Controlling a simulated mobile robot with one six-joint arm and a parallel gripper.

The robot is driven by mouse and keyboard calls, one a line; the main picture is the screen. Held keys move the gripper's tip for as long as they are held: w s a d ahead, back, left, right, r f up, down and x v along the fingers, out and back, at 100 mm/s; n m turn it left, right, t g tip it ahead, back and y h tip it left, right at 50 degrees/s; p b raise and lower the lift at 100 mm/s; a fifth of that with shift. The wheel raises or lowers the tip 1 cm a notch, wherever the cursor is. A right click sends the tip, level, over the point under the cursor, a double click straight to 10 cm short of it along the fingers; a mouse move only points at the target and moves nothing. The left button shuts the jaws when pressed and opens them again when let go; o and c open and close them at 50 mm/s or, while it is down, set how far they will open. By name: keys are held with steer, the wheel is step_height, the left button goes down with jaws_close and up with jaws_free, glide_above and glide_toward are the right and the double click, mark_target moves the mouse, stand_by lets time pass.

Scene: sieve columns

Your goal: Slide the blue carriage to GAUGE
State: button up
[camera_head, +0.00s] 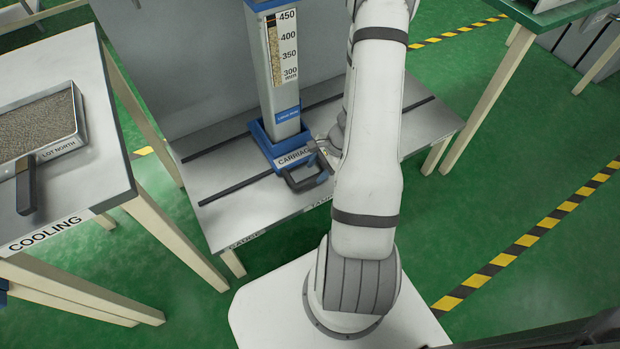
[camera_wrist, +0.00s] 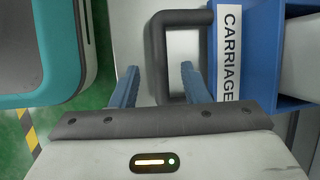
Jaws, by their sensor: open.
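The blue carriage (camera_head: 262,140) is a blue base with a CARRIAGE label, sitting on the grey bench between two dark rails. It carries an upright grey column (camera_head: 287,90) with a scale window. A dark U-shaped handle (camera_head: 303,183) sticks out from its front; the handle also shows in the wrist view (camera_wrist: 160,55). My gripper (camera_head: 324,150) is at the handle, partly hidden by my arm in the head view. In the wrist view its two blue fingers (camera_wrist: 160,72) are apart, one on each side of the handle bar. The GAUGE label (camera_head: 247,241) is on the bench's front edge, left of the carriage.
Dark rails (camera_head: 235,190) run left and right along the bench (camera_head: 225,222). A second front-edge label (camera_head: 320,202) is partly hidden. At left, a COOLING table (camera_head: 100,150) holds a tray of grains (camera_head: 62,147) marked LOT NORTH. The bench left of the carriage is clear.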

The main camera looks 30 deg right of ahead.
mark_target(309, 179)
steer(key=b+x, duration=0.1)
steer(key=x, duration=0.3)
steer(key=shift+a+f, duration=0.1)
steer(key=shift+f, duration=0.15)
steer(key=shift+c, duration=0.2)
jaws_close()
